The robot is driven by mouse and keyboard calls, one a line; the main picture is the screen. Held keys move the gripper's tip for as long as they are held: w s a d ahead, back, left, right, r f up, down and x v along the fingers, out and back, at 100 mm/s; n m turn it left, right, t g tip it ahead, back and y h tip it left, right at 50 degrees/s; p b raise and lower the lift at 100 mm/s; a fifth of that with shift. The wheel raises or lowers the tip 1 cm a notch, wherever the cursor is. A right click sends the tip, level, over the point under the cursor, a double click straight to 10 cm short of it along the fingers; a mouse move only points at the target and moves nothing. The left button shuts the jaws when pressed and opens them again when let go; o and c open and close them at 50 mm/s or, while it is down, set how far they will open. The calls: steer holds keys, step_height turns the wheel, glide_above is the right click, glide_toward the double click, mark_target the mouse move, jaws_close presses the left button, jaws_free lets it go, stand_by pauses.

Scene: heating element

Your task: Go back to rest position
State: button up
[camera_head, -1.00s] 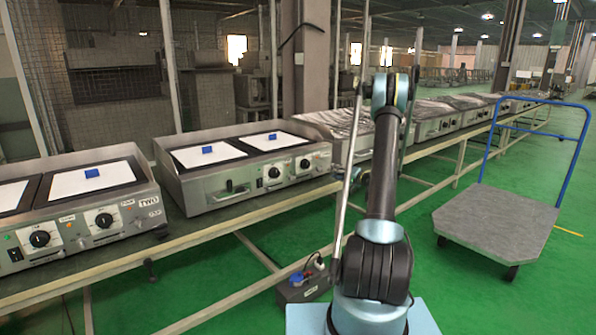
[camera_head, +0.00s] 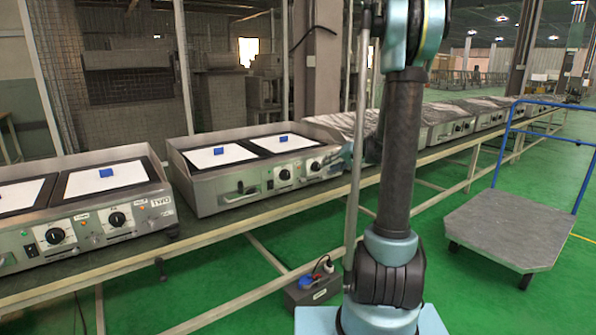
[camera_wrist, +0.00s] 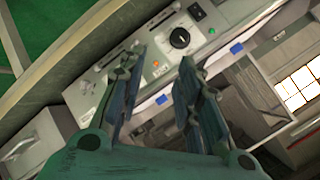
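My gripper (camera_wrist: 160,70) shows in the wrist view with its two dark teal fingers apart and nothing between them. Beyond the fingers is a steel heating unit with a black knob (camera_wrist: 180,38), seen tilted. Two small blue blocks (camera_wrist: 237,48) show on that unit. I cannot tell whether the fingers touch anything; they look clear of it. In the head view my arm stands upright in front of the bench, and the gripper is not clearly seen there.
A long bench (camera_head: 225,237) carries a row of steel heating units (camera_head: 235,187), some with white panels and blue blocks. A dark box (camera_head: 312,289) stands low by the bench. A trolley (camera_head: 505,232) with a blue handle stands right on green floor.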

steer(key=s+a+n+g+h, duration=0.1)
steer(key=s+g+h, duration=0.25)
steer(key=s, duration=2.05)
steer(key=s+d+f+g+h, duration=0.1)
steer(key=s+d+f+h, duration=0.1)
steer(key=s, duration=0.7)
steer(key=s+d+f+h, duration=0.3)
steer(key=s+f, duration=0.3)
steer(key=s, duration=0.4)
steer(key=shift+d+g, duration=0.35)
steer(key=shift+d, duration=0.35)
steer(key=shift+s, duration=0.1)
steer(key=shift+w+f, duration=0.2)
steer(key=shift+w, duration=0.25)
steer(key=shift+s, duration=0.1)
